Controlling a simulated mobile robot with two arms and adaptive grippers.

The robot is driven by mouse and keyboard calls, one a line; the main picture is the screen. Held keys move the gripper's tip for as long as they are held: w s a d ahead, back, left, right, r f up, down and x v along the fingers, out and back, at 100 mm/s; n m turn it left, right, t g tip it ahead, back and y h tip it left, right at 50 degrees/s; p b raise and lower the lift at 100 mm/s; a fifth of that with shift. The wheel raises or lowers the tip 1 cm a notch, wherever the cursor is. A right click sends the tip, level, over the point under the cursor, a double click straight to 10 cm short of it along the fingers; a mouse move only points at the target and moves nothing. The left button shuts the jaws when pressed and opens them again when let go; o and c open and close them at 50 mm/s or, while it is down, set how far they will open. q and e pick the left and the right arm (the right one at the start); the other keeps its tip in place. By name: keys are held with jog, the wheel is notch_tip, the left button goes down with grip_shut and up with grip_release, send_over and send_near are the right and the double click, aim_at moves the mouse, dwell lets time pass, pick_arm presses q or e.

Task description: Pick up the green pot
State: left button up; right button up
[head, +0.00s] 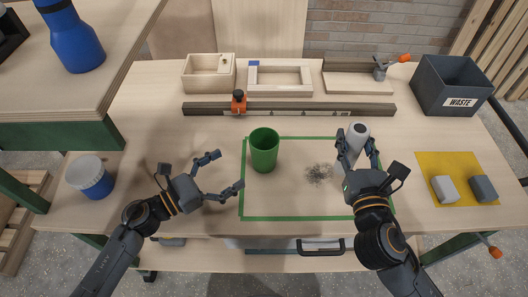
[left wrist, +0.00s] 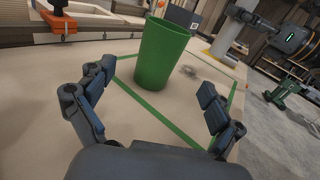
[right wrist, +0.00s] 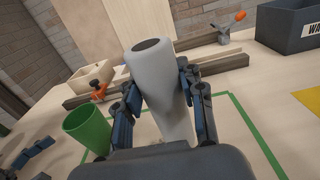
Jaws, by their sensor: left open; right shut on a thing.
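The green pot (head: 264,150) stands upright inside a green taped rectangle on the workbench. It also shows in the left wrist view (left wrist: 161,53), beyond the open fingers, and in the right wrist view (right wrist: 86,127). My left gripper (head: 224,172) is open and empty, to the left of the pot and apart from it. Its fingers (left wrist: 160,110) point toward the pot. My right gripper (head: 357,152) is shut on a white-grey bottle-like object (right wrist: 160,85) with a dark top, at the right part of the rectangle. I cannot tell whether its bottom touches the bench.
A dark pile of bits (head: 319,174) lies between the pot and right gripper. A metal rail with an orange clamp (head: 239,101) runs behind. A waste bin (head: 449,86) stands back right, a yellow mat (head: 440,163) with two blocks at right, a blue-white jar (head: 91,177) at left.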

aim_at(252, 154)
pick_arm(q)
jog(key=x, duration=0.4)
jog(key=shift+x, duration=2.8)
jog(key=shift+r, duration=0.15)
jog(key=shift+s, duration=0.1)
jog(key=shift+c, duration=0.3)
jog(key=c, duration=1.2)
jog(key=shift+r, duration=0.15)
notch_tip(252, 154, up, 10)
jog(key=shift+f, duration=0.1)
